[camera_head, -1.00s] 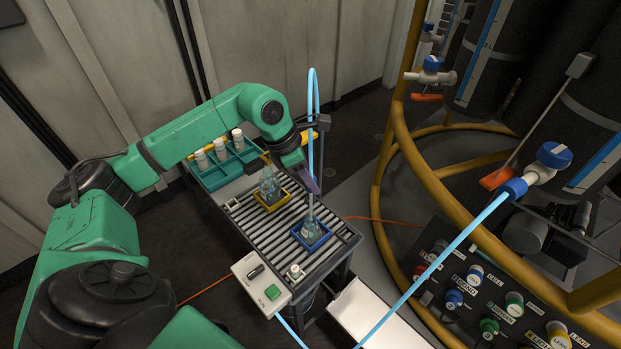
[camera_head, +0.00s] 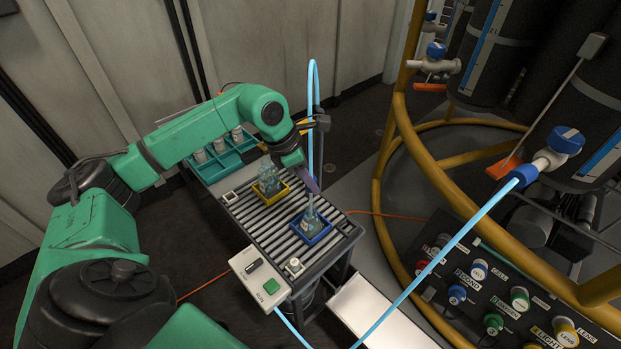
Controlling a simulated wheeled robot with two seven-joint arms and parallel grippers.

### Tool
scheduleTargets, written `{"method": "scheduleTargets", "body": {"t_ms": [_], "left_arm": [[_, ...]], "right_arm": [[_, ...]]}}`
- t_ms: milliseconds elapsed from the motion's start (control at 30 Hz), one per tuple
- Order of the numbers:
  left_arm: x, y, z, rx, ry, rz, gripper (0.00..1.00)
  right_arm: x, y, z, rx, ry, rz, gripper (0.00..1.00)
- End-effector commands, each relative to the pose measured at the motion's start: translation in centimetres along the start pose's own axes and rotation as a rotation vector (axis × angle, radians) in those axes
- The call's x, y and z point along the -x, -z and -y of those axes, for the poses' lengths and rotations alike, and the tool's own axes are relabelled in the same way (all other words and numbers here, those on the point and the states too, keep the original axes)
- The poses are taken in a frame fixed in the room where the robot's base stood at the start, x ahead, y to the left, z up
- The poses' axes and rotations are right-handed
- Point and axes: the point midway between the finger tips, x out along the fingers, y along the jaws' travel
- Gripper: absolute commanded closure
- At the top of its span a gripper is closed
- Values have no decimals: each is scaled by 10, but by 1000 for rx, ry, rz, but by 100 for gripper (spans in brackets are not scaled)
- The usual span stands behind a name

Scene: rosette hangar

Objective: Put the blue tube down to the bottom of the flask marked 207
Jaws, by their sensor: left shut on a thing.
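A thin light-blue tube (camera_head: 312,85) rises in a tall narrow loop above a small roller bench. A second clear flask (camera_head: 268,181) stands in a yellow tray (camera_head: 270,202) farther back. The flask markings are too small to read, so I cannot tell which one is 207. My right gripper is not in view.
A teal rack (camera_head: 222,164) with white-capped bottles stands at the bench's back. A control box (camera_head: 260,280) with a green button sits at its front. Another blue hose (camera_head: 450,250) runs from a valve at right. Yellow rails (camera_head: 400,140) and a connector panel (camera_head: 485,300) are on the right.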

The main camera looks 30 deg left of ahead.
Motion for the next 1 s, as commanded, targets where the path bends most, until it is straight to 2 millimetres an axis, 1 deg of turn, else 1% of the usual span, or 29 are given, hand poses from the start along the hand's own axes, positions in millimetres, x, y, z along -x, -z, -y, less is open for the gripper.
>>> {"method": "scheduleTargets", "body": {"t_ms": [167, 1000], "left_arm": [[-2, 1, 0, 0, 0, 0, 100], [-34, 14, 0, 0, 0, -1, 100]], "right_arm": [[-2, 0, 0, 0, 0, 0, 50], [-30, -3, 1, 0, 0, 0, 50]]}}
